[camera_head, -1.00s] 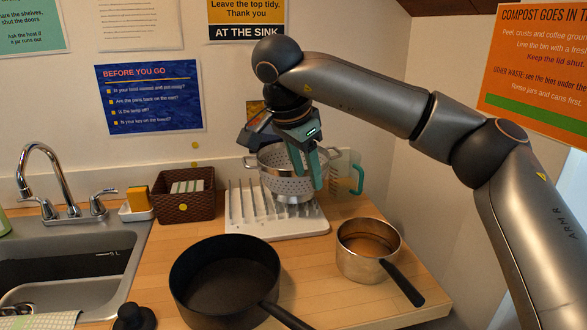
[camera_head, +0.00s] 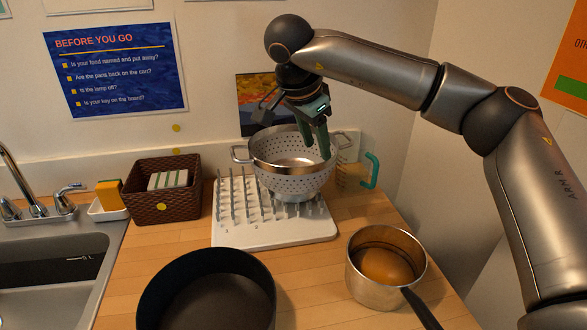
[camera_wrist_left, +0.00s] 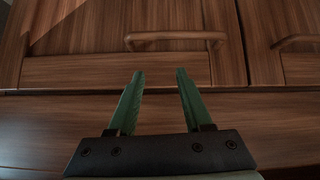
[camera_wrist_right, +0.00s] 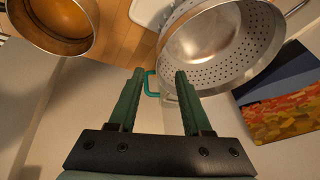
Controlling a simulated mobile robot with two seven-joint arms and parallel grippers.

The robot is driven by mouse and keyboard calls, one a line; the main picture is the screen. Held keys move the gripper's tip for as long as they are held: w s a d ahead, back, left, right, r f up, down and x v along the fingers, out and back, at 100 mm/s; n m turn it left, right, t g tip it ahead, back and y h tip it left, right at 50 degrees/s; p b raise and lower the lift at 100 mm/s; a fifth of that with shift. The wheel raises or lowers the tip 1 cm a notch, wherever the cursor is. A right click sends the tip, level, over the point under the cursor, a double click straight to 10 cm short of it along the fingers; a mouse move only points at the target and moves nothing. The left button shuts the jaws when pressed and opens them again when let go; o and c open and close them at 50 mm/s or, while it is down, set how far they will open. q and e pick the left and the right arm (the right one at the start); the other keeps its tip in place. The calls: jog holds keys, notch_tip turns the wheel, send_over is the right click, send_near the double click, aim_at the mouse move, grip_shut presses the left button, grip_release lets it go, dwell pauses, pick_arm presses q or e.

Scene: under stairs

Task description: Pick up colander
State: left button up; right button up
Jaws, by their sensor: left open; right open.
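The metal colander (camera_head: 292,180), with a perforated bowl and side handles, rests on the white pegged drying rack (camera_head: 285,230). My right gripper (camera_head: 325,152) is open, pointing down at the colander's back right rim. In the right wrist view, the colander (camera_wrist_right: 215,72) lies just past the tips of my right gripper (camera_wrist_right: 157,74), with nothing between the fingers. Whether a finger touches the rim, I cannot tell. My left gripper (camera_wrist_left: 160,75) is open and empty in the left wrist view, facing wooden cabinet fronts (camera_wrist_left: 120,70).
A saucepan (camera_head: 385,265) stands front right and a dark frying pan (camera_head: 205,295) front left. A brown basket (camera_head: 160,195) is left of the rack. A teal-handled container (camera_head: 370,172) stands close right of the colander. A picture (camera_head: 262,100) leans behind it.

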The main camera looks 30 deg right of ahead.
aim_at(322, 167)
jog(key=x, duration=0.8)
jog(key=shift+f+p, duration=0.1)
jog(key=shift+p, duration=0.3)
jog(key=shift+s, duration=0.1)
grip_shut()
dwell(0.9)
